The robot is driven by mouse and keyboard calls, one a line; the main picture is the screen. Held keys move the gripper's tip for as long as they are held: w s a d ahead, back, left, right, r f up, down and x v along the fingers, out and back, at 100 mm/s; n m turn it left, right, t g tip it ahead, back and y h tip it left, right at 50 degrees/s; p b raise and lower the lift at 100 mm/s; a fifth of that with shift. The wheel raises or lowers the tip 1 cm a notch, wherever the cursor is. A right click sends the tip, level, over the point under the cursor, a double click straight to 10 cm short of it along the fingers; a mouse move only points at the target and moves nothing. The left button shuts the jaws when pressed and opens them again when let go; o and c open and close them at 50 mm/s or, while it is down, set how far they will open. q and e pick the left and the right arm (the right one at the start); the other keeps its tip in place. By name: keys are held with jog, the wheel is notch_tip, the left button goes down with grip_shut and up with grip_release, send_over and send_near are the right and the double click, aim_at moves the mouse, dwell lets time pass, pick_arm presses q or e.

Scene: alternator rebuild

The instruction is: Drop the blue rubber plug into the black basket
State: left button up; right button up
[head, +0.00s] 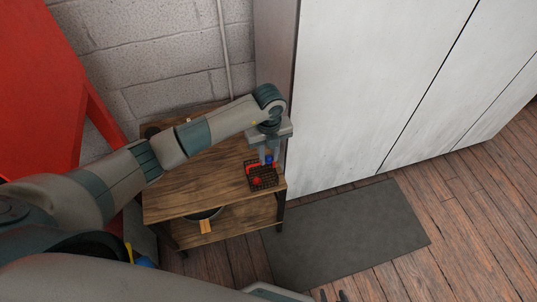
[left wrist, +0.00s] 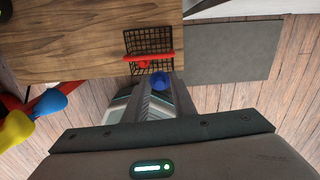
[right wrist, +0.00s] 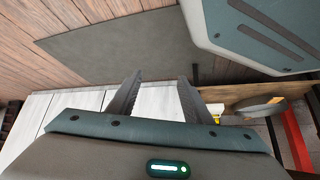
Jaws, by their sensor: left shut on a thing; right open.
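The blue rubber plug (head: 269,159) is held between the fingertips of my left gripper (head: 269,155), which is shut on it. The plug also shows in the left wrist view (left wrist: 160,80), at the ends of the fingers. The black basket (head: 263,182) is a wire mesh basket on the right end of the wooden table; it also shows in the left wrist view (left wrist: 147,40). My right gripper (right wrist: 160,85) is open and empty, away from the table.
The wooden table (head: 185,200) has a lower shelf holding a dark round pan (head: 204,213). A tall white cabinet (head: 350,90) stands close on the right. A grey mat (head: 345,235) lies on the floor. A red structure (head: 40,90) stands at the left.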

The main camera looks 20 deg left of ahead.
aim_at(268, 159)
pick_arm(q)
jog(key=shift+f, duration=0.5)
jog(key=shift+f+b, duration=0.2)
jog(key=shift+b, duration=0.25)
jog(key=shift+f+b, duration=1.15)
jog(key=shift+f, duration=0.4)
jog(key=shift+f+b, duration=0.8)
jog(key=shift+f, duration=0.5)
jog(key=shift+f+b, duration=0.4)
jog(key=shift+f, duration=0.3)
pick_arm(e)
jog(key=s+d+f+g+h, duration=0.1)
jog(key=s+d+f+g, duration=0.2)
jog(key=d, duration=0.2)
jog(key=shift+s+f+g, duration=0.2)
jog(key=shift+f+g, duration=0.05)
jog(key=shift+g, duration=0.15)
pick_arm(q)
jog(key=o, duration=1.1)
pick_arm(e)
jog(key=shift+d, duration=0.1)
